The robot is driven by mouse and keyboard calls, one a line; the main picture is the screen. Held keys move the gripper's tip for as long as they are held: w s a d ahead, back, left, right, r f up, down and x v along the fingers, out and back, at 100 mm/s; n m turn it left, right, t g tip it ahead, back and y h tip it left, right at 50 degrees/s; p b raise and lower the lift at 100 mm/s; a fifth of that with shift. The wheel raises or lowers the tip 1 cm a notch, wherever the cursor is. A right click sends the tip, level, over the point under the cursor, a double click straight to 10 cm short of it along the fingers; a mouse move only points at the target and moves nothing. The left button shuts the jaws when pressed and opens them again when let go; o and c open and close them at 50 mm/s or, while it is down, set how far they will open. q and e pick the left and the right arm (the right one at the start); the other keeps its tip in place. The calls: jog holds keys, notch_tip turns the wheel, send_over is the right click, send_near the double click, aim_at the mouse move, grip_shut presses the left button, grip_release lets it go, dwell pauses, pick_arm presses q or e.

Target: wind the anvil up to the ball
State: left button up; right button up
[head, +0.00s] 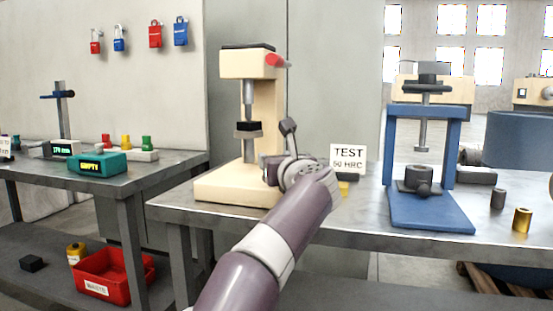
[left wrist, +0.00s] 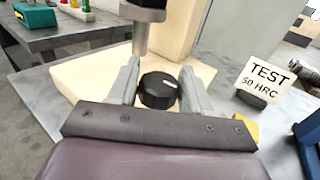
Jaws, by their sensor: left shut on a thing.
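The cream hardness tester (head: 232,185) stands on the bench in the head view. Its dark anvil (head: 248,130) sits on a grey screw column (head: 249,150). A grey plunger (head: 248,90) hangs above the anvil; its ball tip is too small to make out, and a gap seems to show between plunger and anvil. My left gripper (head: 270,172) is low at the tester's front. In the left wrist view its fingers (left wrist: 158,85) are shut on a black ribbed knob (left wrist: 157,92) with a white mark, below the column (left wrist: 140,40). My right gripper is out of view.
A TEST 50 HRC card (head: 348,157) stands right of the tester. A blue press (head: 430,207) is further right, with small cylinders (head: 522,219) beside it. The left table holds a teal EMPTY display (head: 98,164).

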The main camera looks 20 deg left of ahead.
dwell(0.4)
pick_arm(q)
jog(key=o, duration=0.9)
jog(key=shift+o, duration=0.2)
jog(key=v, duration=1.2)
jog(key=shift+d, duration=0.35)
jog(key=shift+s, duration=0.15)
